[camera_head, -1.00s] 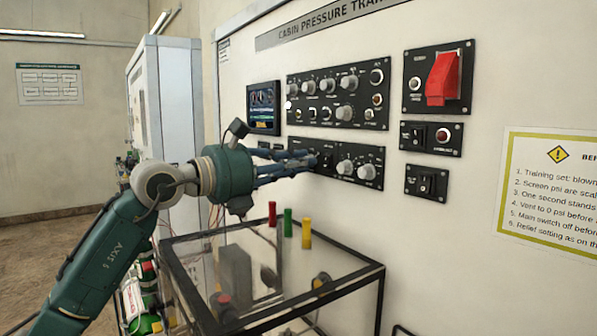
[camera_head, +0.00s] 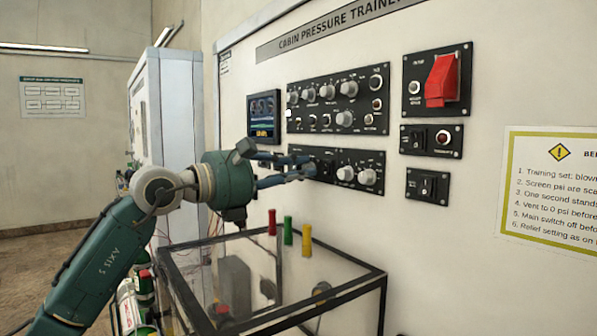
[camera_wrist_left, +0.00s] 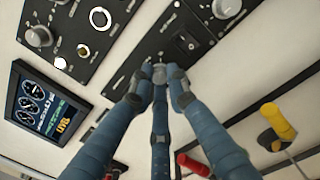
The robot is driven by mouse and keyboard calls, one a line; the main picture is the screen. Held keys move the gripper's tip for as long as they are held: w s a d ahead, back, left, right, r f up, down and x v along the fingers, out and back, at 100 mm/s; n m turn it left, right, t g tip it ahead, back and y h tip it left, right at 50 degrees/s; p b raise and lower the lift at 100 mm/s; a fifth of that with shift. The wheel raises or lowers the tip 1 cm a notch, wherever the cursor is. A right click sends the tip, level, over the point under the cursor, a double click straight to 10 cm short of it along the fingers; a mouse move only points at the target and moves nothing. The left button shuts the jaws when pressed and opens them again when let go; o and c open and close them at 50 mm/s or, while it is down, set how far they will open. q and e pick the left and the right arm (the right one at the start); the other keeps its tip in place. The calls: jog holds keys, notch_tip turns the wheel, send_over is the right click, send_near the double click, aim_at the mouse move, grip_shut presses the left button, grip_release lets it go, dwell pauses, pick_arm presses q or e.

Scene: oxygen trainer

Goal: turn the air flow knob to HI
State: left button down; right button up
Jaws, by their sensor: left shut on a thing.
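My left gripper (camera_head: 311,168) reaches in from the left to the left end of the black lower panel (camera_head: 360,160) on the wall. In the left wrist view its three blue fingers (camera_wrist_left: 159,82) close around a small grey knob (camera_wrist_left: 159,72). The fingers hide most of this knob, and its pointer and label cannot be read. In the head view the knob is hidden behind the fingertips. Two pale knobs at the right of this panel, one of them here (camera_head: 367,177), stand free. My right gripper is not in view.
A black upper panel (camera_head: 320,83) with several knobs and a small screen (camera_head: 264,115) are close by. A red switch cover (camera_head: 442,82) is to the right. Below stands a clear, black-edged case (camera_head: 340,268) with red, green and yellow handles (camera_head: 306,239) above it.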

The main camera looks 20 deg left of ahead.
pick_arm(q)
jog(key=shift+f, duration=0.1)
jog(key=c, duration=1.7)
grip_release()
jog(key=v, duration=1.2)
jog(key=shift+s, duration=0.1)
